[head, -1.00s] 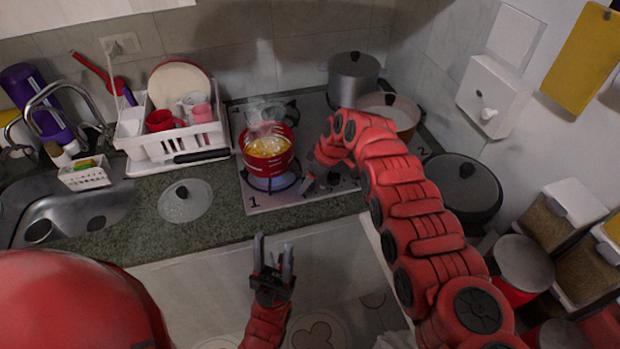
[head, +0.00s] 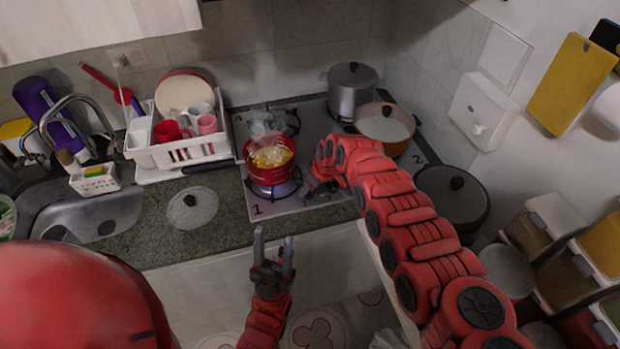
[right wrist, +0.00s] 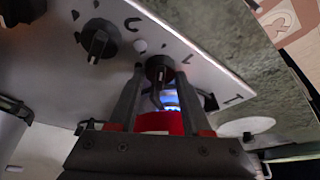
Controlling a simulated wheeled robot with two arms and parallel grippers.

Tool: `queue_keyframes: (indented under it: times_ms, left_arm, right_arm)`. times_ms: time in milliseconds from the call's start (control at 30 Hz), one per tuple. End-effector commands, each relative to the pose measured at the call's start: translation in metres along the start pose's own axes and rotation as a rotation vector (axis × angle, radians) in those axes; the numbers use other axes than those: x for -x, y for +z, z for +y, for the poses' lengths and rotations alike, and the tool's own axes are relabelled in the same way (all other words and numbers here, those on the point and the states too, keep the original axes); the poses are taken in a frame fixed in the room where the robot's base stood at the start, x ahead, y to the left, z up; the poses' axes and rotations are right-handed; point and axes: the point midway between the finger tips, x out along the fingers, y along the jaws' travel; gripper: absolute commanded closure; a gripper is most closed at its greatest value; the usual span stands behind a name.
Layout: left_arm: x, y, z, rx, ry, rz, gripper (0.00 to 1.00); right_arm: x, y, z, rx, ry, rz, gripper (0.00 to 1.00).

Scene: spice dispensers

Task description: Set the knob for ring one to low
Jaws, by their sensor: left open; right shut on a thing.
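The stove (head: 320,205) has a black knob (right wrist: 160,66) near its front edge. My right gripper (right wrist: 160,74) is shut on this knob, with one finger on each side in the right wrist view. In the head view my right gripper (head: 309,188) is at the stove's front, right of ring one, and my arm hides part of it. The red pot (head: 270,172) with yellow food steams on the ring marked 1. A blue flame (right wrist: 171,99) shows by the pot. The knob's exact setting is unclear. My left gripper (head: 272,250) is open and empty before the counter.
Another black knob (right wrist: 98,40) is beside the held one. An orange pot (head: 385,125), a grey pot (head: 352,92) and a dark pot (head: 452,195) stand behind and right of my right arm. A glass lid (head: 192,208) lies on the counter.

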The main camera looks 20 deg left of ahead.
Motion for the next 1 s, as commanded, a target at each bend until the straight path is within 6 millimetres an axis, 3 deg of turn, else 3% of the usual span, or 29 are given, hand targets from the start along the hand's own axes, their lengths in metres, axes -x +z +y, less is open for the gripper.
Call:
queue_keyframes:
  times_ms: [367,400,533,1000]
  left_arm:
    - [-0.0037,-0.0006,-0.0002,0.0,0.0,0.0,0.5]
    - [-0.0036,-0.0005,-0.0002,0.0,0.0,-0.001,0.5]
    - [-0.0037,-0.0006,-0.0002,0.0,0.0,0.0,0.5]
    - [-0.0048,-0.0008,-0.0002,0.0,0.0,0.0,0.5]
  right_arm:
    - [-0.0002,-0.0005,0.0002,-0.025,0.011,0.003,1.0]
    - [-0.0002,-0.0005,0.0002,-0.025,0.011,0.003,0.44]
    - [-0.0003,-0.0003,0.0,-0.024,0.01,0.002,0.22]
    - [0.0078,-0.0015,0.0004,-0.027,0.007,0.005,0.22]
